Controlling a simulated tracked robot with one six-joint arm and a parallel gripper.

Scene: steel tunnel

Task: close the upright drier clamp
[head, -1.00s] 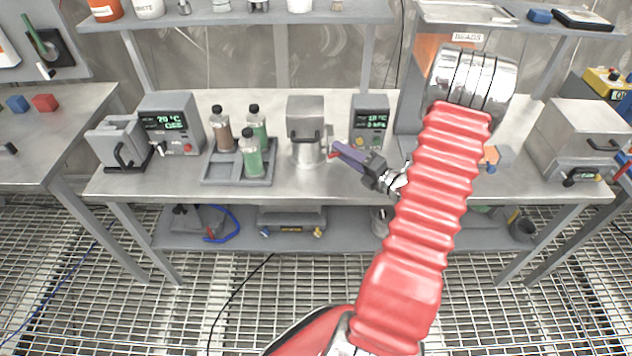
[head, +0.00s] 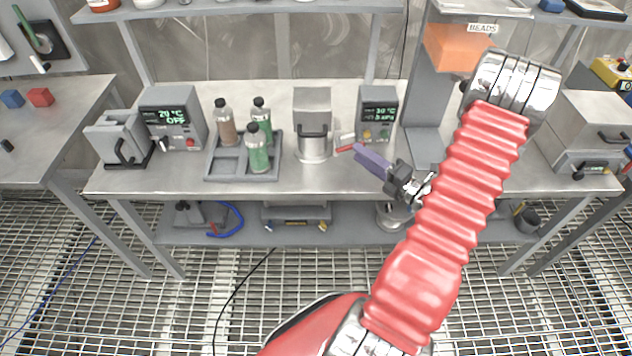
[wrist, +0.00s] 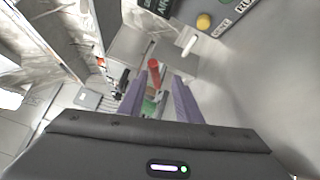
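The upright drier (head: 312,115) is a grey housing above a round metal vessel, near the middle of the bench in the head view. A small lever with a red grip (head: 345,148) sticks out at its right, beside a short white part (head: 347,137); I take the lever to be the clamp. In the wrist view the red grip (wrist: 154,72) shows beyond and between the purple fingers. My gripper (head: 360,155) is just right of the red grip in the head view. Its fingers stand apart with nothing seen held. Whether they touch the lever is unclear.
A control box (head: 378,118) with a lit display stands close behind my gripper. A grey rack (head: 222,166) with several bottles stands left of the drier. A grey column (head: 428,100) with an orange block (head: 460,48) is at the right. The bench front is clear.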

